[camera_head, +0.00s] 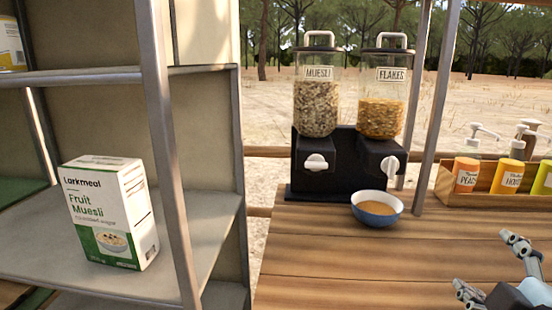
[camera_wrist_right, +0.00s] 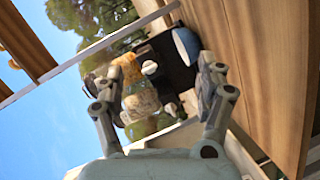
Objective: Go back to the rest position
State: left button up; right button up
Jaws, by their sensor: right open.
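My right gripper (camera_head: 490,266) is at the lower right of the head view, over the wooden counter. Its two fingers are spread with nothing between them. In the right wrist view the fingers frame the dispenser from a distance, seen tilted. My left gripper is not in view. A blue bowl (camera_head: 377,211) with brownish contents stands in front of the flakes side of the dispenser, apart from my right gripper. The bowl also shows in the right wrist view (camera_wrist_right: 185,46).
A muesli container (camera_head: 317,105) and a flakes container (camera_head: 382,105) top the black dispenser base. A wooden crate (camera_head: 448,184) of bottles stands right. A metal shelf (camera_head: 200,225) holds a Fruit Muesli box (camera_head: 110,212) at left. Metal posts rise beside the counter (camera_head: 330,265), whose front is clear.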

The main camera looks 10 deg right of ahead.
jog(key=s+a+f+m+g+y, duration=0.3)
jog(key=s+f+m+g, duration=0.15)
jog(key=s, duration=0.25)
jog(key=s+a+f+m+g+y, duration=0.3)
jog(key=s+f+g, duration=0.3)
jog(key=s+d+f+g+b, duration=0.1)
jog(key=s+f, duration=0.1)
jog(key=f, duration=1.3)
jog(key=s+d+f, duration=0.2)
jog(key=f, duration=1.3)
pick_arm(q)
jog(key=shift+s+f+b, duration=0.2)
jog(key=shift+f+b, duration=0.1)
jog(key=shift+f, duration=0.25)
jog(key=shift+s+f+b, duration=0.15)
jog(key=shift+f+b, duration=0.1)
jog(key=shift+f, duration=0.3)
pick_arm(e)
jog(key=s+f+g, duration=0.1)
jog(key=s+f, duration=1.3)
jog(key=s, duration=0.2)
jog(key=shift+s+d+m, duration=0.25)
jog(key=shift+m, duration=0.1)
jog(key=shift+g, duration=0.25)
